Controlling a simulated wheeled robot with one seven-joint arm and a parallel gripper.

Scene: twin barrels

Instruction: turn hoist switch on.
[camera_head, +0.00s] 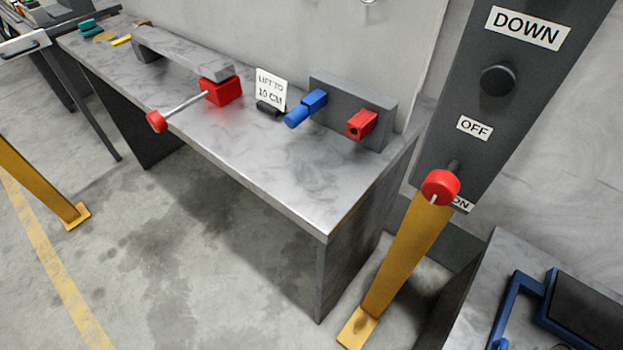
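The hoist switch is a red round knob (440,187) with a white line on its face, on a dark stub at the lower part of a grey upright panel (512,88). The white line points downward. An OFF label (474,128) is above the knob, and an ON label (462,204) is just below it to the right, partly covered by the knob. A black round button (498,80) sits higher, under a DOWN label (526,27). My gripper is not in view.
A grey metal bench (250,150) left of the panel carries a red block (223,91) with a red-knobbed rod (157,122), and blue and red fittings. A yellow post (405,262) stands below the panel. A blue-framed item (515,305) lies at lower right. Floor at left is mostly clear.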

